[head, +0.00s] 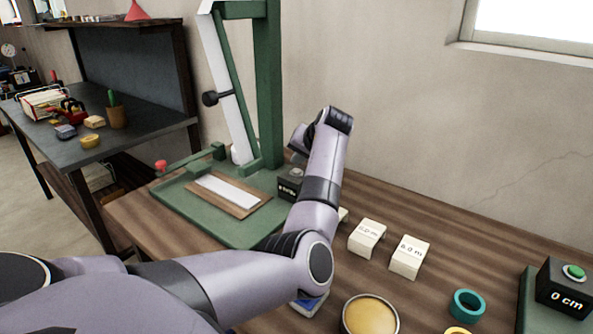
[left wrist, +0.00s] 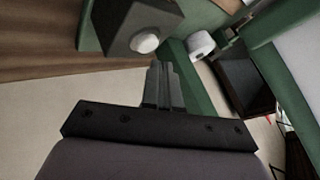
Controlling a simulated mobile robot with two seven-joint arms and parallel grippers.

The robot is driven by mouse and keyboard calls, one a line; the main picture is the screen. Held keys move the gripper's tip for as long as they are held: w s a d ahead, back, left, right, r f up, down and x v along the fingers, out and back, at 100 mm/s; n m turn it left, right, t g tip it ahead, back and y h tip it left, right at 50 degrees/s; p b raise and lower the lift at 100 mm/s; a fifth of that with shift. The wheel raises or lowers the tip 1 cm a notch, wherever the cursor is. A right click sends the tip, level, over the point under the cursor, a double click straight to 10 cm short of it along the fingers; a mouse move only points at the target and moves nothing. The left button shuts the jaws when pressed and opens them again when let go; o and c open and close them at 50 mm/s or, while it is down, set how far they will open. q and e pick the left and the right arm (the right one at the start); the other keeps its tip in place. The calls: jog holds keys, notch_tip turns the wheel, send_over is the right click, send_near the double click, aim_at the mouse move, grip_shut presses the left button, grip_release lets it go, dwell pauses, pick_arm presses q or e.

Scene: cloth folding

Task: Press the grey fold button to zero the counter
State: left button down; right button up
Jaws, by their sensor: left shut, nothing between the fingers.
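The grey fold button (left wrist: 145,41) sits on a dark box in the left wrist view. In the head view the dark counter box (head: 288,187) stands at the right edge of the green folding board, partly hidden by my left arm; its small white lettering is too small to read surely. My left gripper (left wrist: 162,70) is shut and empty, its fingertips close to the button with a small gap showing in the picture. In the head view the left hand (head: 299,140) is above the counter box. My right gripper is not in view.
A green stand with a white arm (head: 268,85) rises behind the board (head: 230,228). Two white labelled blocks (head: 409,257), a teal ring (head: 467,304) and a yellow-topped tin (head: 369,316) stand on the wooden table. A black "0 cm" box (head: 563,290) with a green button is at right.

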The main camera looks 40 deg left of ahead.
aim_at(299, 171)
pick_arm(q)
jog(key=shift+f, duration=0.1)
jog(key=shift+f, duration=0.3)
jog(key=shift+f, duration=0.6)
dwell(0.8)
jog(key=shift+r+p, duration=0.1)
jog(key=shift+p, duration=0.25)
jog(key=shift+r+p, duration=0.85)
jog(key=shift+p, duration=0.15)
notch_tip(299, 171, up, 5)
jog(key=p, duration=0.5)
